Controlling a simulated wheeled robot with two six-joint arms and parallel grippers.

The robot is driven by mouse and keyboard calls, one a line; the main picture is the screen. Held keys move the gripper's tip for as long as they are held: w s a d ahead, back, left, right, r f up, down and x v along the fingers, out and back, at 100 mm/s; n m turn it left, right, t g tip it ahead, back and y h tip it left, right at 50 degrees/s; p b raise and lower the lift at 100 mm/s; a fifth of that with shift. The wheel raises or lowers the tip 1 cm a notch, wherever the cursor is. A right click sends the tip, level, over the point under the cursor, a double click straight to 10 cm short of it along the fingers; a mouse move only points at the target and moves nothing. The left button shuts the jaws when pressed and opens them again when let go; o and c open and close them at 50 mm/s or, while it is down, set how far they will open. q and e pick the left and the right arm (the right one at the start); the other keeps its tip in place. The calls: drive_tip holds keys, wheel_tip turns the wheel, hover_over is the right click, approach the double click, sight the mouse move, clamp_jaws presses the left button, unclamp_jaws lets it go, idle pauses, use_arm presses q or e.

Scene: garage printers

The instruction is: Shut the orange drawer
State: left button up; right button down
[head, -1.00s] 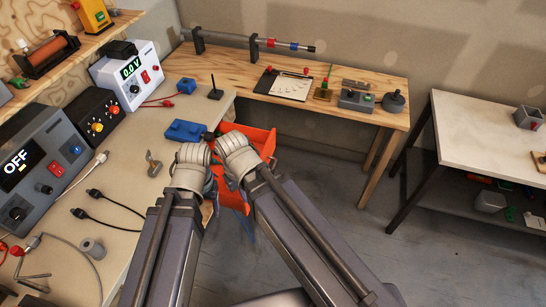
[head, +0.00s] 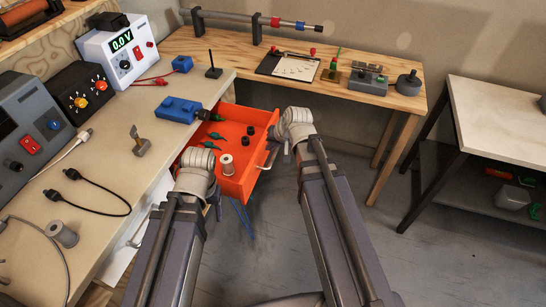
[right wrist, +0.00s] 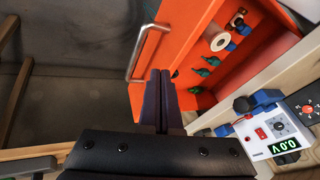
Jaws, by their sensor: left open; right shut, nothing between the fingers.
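The orange drawer (head: 234,117) stands open under the bench, with its silver bar handle (head: 268,157) on the front face. The handle also shows in the right wrist view (right wrist: 138,66). A grey spool (head: 227,165), black knobs and green clips lie inside. My right gripper (head: 292,124) is to the right of the drawer front; its fingers (right wrist: 160,75) are shut and empty, seen beside the front panel in the wrist view. Whether they touch it I cannot tell. My left gripper (head: 199,160) is at the drawer's near left side, its fingers mostly hidden by the wrist.
The bench (head: 120,178) on the left carries a blue block (head: 178,109), cables, a metal bracket and power supplies. A wooden table (head: 330,85) stands behind. A white-topped table (head: 500,120) is at the right. Floor right of my arms is clear.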

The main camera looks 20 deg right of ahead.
use_arm(q)
wheel_tip(320, 180, down, 12)
drive_tip(key=b, duration=1)
drive_tip(key=shift+r, duration=0.2)
use_arm(e)
drive_tip(key=w+d+f+m+t, duration=0.1)
drive_tip(key=w+d+f+m, duration=0.1)
drive_tip(key=w+f, duration=0.7)
drive_tip(key=shift+d+f+t, duration=0.3)
drive_tip(key=shift+d+f, duration=0.2)
drive_tip(key=shift+d, duration=0.05)
hover_over(220, 144)
drive_tip(key=shift+s, duration=0.1)
